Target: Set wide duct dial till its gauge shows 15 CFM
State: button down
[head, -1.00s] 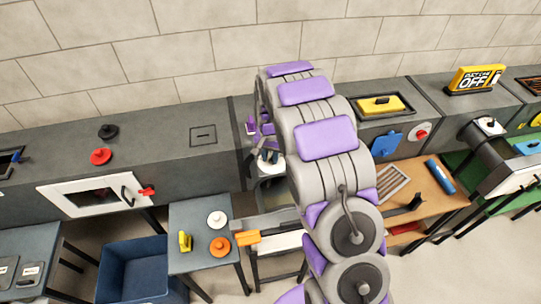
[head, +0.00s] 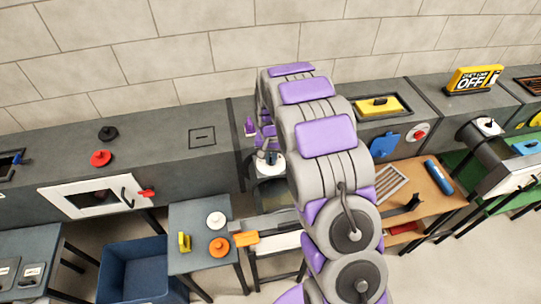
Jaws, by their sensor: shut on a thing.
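My gripper (head: 268,152) reaches down behind my purple and grey arm, near the middle of the head view. It is shut on a white round dial (head: 270,165) on the dark machine front below it. The arm hides much of the dial and the area to its right. No gauge reading can be made out.
A small grey table (head: 199,259) holds a white, an orange and a yellow item. A blue bin (head: 145,270) stands left of it. A wooden bench (head: 440,200) is at right.

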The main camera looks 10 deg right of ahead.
jog(key=shift+d+n+p, duration=0.1)
jog(key=shift+n+p, duration=0.6)
jog(key=shift+n, duration=1.2)
jog(key=c, duration=1.2)
grip_release()
jog(key=shift+o, duration=0.2)
jog(key=shift+r, duration=0.1)
notch_tip(320, 180, up, 17)
jog(key=p, duration=0.1)
jog(key=shift+p, duration=0.3)
jog(key=shift+w, duration=0.1)
